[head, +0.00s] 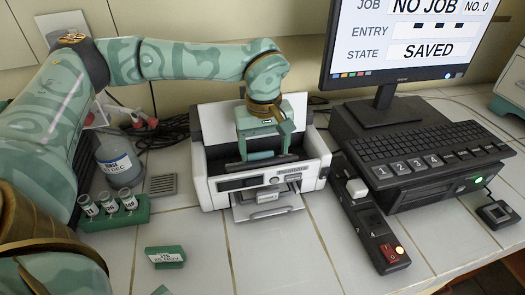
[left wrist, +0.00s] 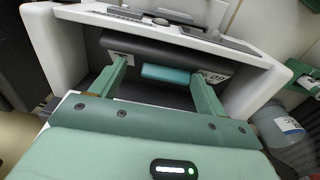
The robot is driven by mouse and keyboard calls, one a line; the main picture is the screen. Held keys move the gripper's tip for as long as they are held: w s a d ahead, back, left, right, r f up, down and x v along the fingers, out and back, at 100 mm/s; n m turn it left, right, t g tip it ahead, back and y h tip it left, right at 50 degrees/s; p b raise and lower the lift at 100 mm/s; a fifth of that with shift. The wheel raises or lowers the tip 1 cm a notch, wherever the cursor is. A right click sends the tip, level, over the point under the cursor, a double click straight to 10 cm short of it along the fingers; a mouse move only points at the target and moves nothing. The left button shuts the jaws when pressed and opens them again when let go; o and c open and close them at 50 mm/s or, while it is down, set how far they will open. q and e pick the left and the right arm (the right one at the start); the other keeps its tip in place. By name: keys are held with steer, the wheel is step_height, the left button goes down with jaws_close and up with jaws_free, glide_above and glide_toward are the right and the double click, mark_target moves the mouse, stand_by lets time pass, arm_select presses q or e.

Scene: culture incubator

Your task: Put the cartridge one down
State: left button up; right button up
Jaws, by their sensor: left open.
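A dark cartridge (left wrist: 165,55) with a teal bar-shaped grip (left wrist: 165,75) and a pale label lies in the open bay of the white printer (head: 213,180). The teal grip also shows in the head view (head: 261,156). My left gripper (head: 264,143) points down into the bay from above. In the left wrist view its two fingers stand apart, one at each end of the teal grip, with gaps visible. The gripper is open and holds nothing. The cartridge's underside and its seating are hidden. My right gripper is not in view.
Left of the printer stand a green rack (head: 128,219) of vials and a grey bottle (head: 114,158). A green labelled block (head: 165,257) lies in front. A black switch box (head: 368,222), keyboard (head: 425,146) and monitor stand right.

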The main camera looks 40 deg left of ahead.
mark_target(262, 160)
arm_select(q)
steer(key=shift+s+d+f+g, duration=0.1)
steer(key=shift+s+f+g, duration=0.2)
steer(key=shift+s+f, duration=0.45)
step_height(262, 160, up, 13)
steer(key=p, duration=0.4)
steer(key=shift+w+f, duration=0.2)
steer(key=shift+w, duration=0.1)
